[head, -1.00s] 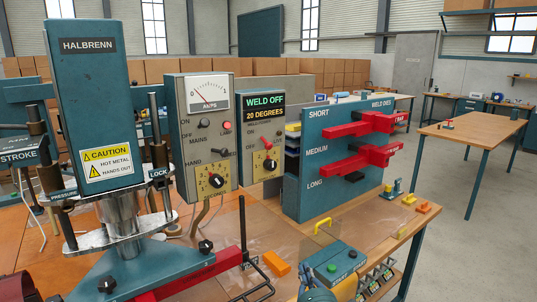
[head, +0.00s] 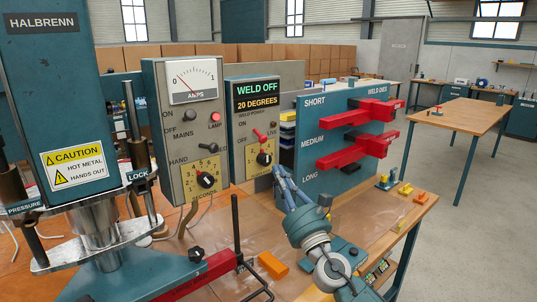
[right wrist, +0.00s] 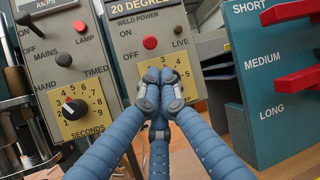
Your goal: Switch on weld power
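The weld power box (head: 256,127) stands on the bench beside the Halbrenn machine; its display reads WELD OFF, 20 DEGREES. Its red-tipped weld power switch (head: 260,136) sits below the display. In the right wrist view the red switch tip (right wrist: 150,42) faces me, left of a dark LIVE lamp (right wrist: 178,30). My right gripper (head: 281,174) is in front of the box, low and to the right of the switch, apart from it in the wrist view. Its blue fingers (right wrist: 160,78) are drawn together and hold nothing. My left gripper is not in view.
The mains box (head: 187,130) stands close on the left, its red lamp (head: 215,118) bright. The blue weld dies rack (head: 340,140) with red dies stands close on the right. An orange block (head: 273,264) lies on the bench in front.

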